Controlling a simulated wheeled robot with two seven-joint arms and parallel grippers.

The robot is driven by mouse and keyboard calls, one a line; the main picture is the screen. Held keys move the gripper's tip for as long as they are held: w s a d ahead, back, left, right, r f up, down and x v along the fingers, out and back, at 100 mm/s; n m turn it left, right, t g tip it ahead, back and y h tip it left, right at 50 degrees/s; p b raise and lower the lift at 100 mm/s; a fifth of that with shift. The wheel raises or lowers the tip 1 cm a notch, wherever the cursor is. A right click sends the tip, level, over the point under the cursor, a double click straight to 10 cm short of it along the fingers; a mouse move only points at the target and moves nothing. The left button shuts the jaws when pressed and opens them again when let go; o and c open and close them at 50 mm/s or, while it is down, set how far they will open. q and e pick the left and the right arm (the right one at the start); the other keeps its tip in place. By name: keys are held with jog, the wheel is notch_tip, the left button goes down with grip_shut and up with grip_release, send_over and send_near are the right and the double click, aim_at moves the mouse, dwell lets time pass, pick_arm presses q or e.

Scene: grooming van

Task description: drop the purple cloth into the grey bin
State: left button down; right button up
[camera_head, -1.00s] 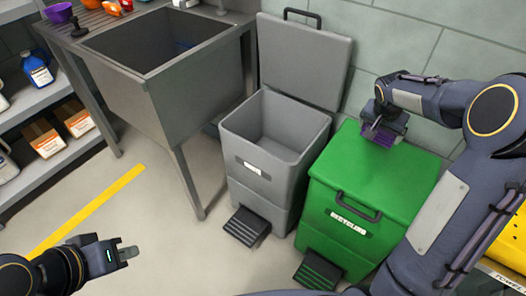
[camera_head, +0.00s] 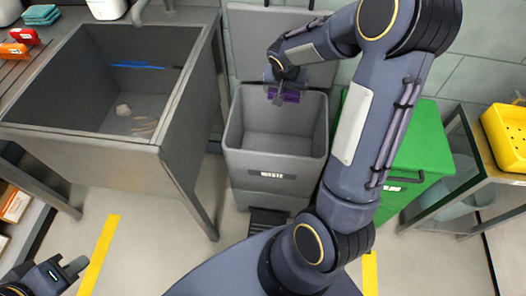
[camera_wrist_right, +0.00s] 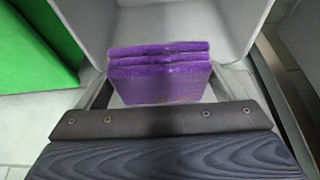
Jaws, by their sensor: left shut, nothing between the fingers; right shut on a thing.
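The grey bin (camera_head: 274,165) stands open in the middle of the head view, with a white label on its front and its lid (camera_head: 277,50) raised against the wall. It looks empty inside. My right gripper (camera_head: 285,99) is shut on the folded purple cloth (camera_head: 272,93), over the back part of the bin's opening. In the right wrist view the folded purple cloth (camera_wrist_right: 160,75) sits between the fingers, with the grey bin's inside wall (camera_wrist_right: 190,22) beyond it. My left gripper (camera_head: 75,270) is at the lower left, shut and empty, over the floor.
A closed green bin (camera_head: 418,150) stands just right of the grey bin, partly behind my right arm. A metal sink (camera_head: 118,142) is to the left. A shelf with a yellow basket (camera_head: 508,135) is at the right. A pedal (camera_head: 266,218) sticks out below the grey bin.

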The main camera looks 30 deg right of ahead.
aim_at(284, 93)
jog(key=shift+f, duration=0.25)
notch_tip(284, 93, down, 6)
jog(key=b, duration=0.4)
jog(key=shift+r, duration=0.25)
jog(key=o, duration=0.7)
jog(key=p+v, duration=0.1)
jog(key=v, duration=0.6)
jog(key=shift+s+a+r, duration=0.1)
jog(key=shift+s+r, duration=0.1)
jog(key=shift+r, duration=0.15)
